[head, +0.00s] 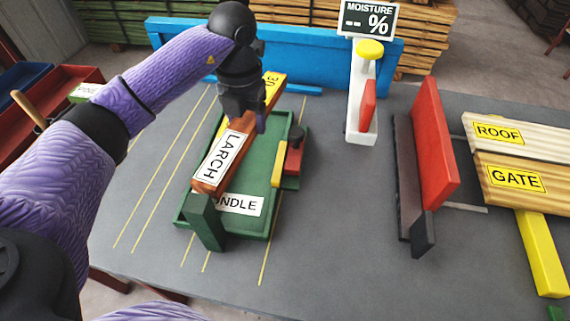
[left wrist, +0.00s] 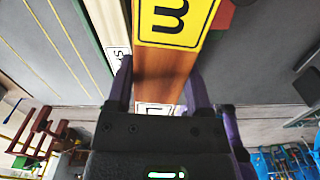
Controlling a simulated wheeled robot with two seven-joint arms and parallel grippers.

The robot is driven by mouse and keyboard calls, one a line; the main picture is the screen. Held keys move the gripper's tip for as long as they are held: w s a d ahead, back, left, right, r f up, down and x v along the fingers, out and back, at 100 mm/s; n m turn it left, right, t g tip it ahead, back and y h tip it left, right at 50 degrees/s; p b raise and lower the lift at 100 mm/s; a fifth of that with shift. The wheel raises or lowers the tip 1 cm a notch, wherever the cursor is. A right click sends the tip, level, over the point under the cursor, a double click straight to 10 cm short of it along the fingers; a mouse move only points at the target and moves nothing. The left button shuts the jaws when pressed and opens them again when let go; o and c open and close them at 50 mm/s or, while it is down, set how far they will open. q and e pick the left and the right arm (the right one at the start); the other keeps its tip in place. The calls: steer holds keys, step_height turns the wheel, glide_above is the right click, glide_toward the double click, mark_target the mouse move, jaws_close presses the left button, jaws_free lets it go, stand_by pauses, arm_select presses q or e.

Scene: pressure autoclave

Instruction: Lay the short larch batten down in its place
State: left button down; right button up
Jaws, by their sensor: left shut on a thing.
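The larch batten (head: 240,128) is reddish-brown, with a white LARCH label at its near end and a yellow label at its far end. My left gripper (head: 243,118) is shut on it around the middle. The batten lies lengthwise over the left part of a green tray (head: 250,228), whose white label, partly hidden, ends in "NDLE". Whether the batten touches the tray I cannot tell. In the left wrist view the batten (left wrist: 165,75) runs between the fingers (left wrist: 160,85). My right gripper is not in view.
A red and yellow clamp-like piece (head: 291,158) stands at the tray's right side, and a green post (head: 206,222) at its near left corner. A white moisture meter (head: 362,95), a red upright plate (head: 433,145) and ROOF and GATE boards (head: 515,155) stand further right. Grey bench between is clear.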

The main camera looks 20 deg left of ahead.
mark_target(256, 163)
arm_select(q)
steer(key=shift+w+d+f+n, duration=0.25)
steer(key=shift+d+f+n, duration=0.15)
steer(key=shift+f+n, duration=0.35)
step_height(256, 163, down, 9)
steer(key=b, duration=0.3)
steer(key=shift+a+b, duration=0.15)
steer(key=shift+b, duration=0.25)
steer(key=shift+r, duration=0.1)
steer(key=shift+c, duration=1.4)
jaws_free()
